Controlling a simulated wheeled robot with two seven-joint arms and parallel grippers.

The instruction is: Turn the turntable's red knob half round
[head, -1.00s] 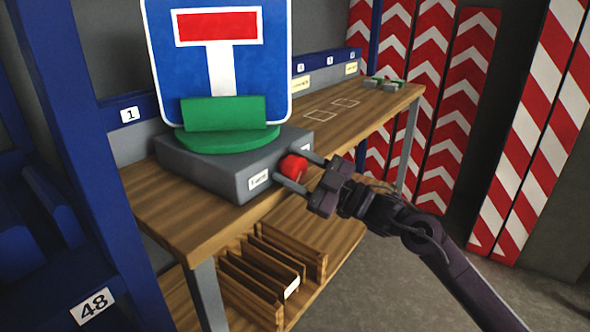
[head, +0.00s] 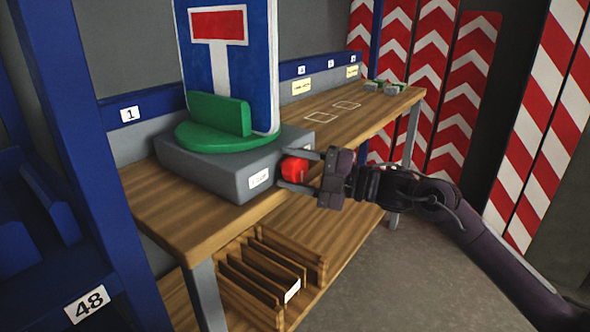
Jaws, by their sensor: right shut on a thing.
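The turntable has a grey box base (head: 215,172) on the wooden bench, with a green disc and green holder (head: 217,113) on top. A blue dead-end sign (head: 228,70) with a red bar and white stem stands in the holder, turned at an angle to the bench. The red knob (head: 294,169) is on the base's right-hand face. My right gripper (head: 300,170) is shut on the knob, one finger above it and one below. My left gripper is not in view.
The wooden bench (head: 150,210) has free room to the right, with outlined rectangles and small green and grey items (head: 382,86) at its far end. A wooden rack (head: 262,272) stands on the lower shelf. Red-and-white panels (head: 470,80) lean behind.

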